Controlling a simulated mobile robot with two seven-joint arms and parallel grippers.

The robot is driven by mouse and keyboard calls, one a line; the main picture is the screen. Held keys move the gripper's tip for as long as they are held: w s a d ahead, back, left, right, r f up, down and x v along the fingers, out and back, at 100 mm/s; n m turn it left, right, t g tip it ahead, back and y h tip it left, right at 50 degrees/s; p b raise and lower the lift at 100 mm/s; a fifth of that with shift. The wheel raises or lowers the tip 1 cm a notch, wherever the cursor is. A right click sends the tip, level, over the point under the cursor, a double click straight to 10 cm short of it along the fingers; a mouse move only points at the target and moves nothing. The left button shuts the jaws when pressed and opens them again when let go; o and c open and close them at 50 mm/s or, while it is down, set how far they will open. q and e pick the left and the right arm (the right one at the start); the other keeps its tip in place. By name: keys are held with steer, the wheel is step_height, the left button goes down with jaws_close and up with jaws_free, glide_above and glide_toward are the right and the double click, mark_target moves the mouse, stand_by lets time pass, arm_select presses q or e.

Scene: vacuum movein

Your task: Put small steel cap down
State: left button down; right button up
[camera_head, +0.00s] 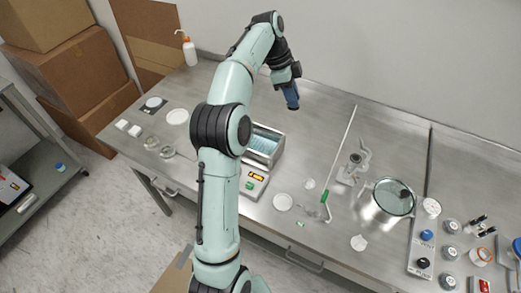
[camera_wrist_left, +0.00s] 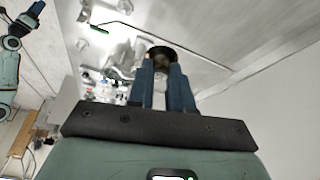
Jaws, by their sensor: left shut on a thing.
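My left gripper (camera_head: 291,104) hangs above the back of the steel bench, its blue fingers pointing down. In the left wrist view the fingers (camera_wrist_left: 168,75) are shut on a small round dark-looking piece, the small steel cap (camera_wrist_left: 161,52), held at their tips. In the head view the cap is hidden or too small to make out. My right gripper shows only in part, as blue fingers at the top left of the wrist view (camera_wrist_left: 36,8); their opening cannot be made out.
The bench (camera_head: 330,120) is clear around and behind the left gripper. A steel box with blue contents (camera_head: 264,146) and a scale (camera_head: 254,184) stand nearer. A round steel vessel (camera_head: 393,198), a clamp fitting (camera_head: 354,168) and a thin rod (camera_head: 340,148) lie right. A wash bottle (camera_head: 189,52) stands far left.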

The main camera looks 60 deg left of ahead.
arm_select(q)
steer(key=s+a+f+n, duration=0.2)
steer(key=s+a, duration=0.4)
steer(key=s, duration=0.2)
steer(key=shift+t+y, duration=0.3)
step_height(320, 180, down, 15)
steer(key=shift+w+r+b, duration=0.1)
steer(key=shift+r+b, duration=0.05)
steer(key=shift+b, duration=1.05)
steer(key=shift+f, duration=2.6)
arm_select(e)
steer(key=s+f, duration=0.3)
steer(key=shift+f, duration=0.3)
arm_select(q)
steer(key=shift+f, duration=0.2)
steer(key=c, duration=1)
jaws_free()
steer(key=shift+c, duration=0.2)
arm_select(e)
steer(key=shift+s+f, duration=0.1)
steer(key=shift+f, duration=0.05)
